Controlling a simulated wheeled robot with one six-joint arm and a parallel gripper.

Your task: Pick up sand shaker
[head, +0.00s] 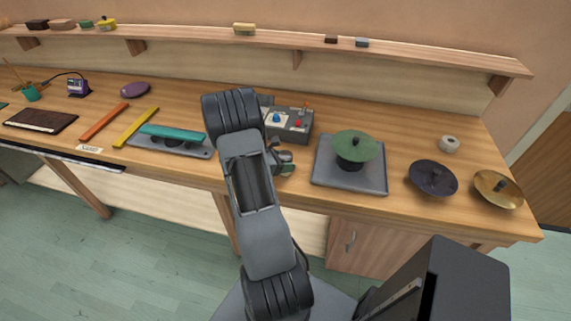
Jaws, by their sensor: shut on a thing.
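My gripper (284,160) is low over the bench, near its front edge, left of the grey square plate. It is shut on a small dark green thing (288,169), which I take to be the sand shaker. Only a small part of it shows, since my arm and the jaws hide the rest. I cannot tell whether it touches the bench top.
The grey plate (322,180) carries a green disc (356,145). A control box (300,122) stands behind my gripper. Dark (433,180) and gold (497,190) cymbal-like discs lie at right. A teal bar (172,133) lies left. A shelf (400,48) runs above.

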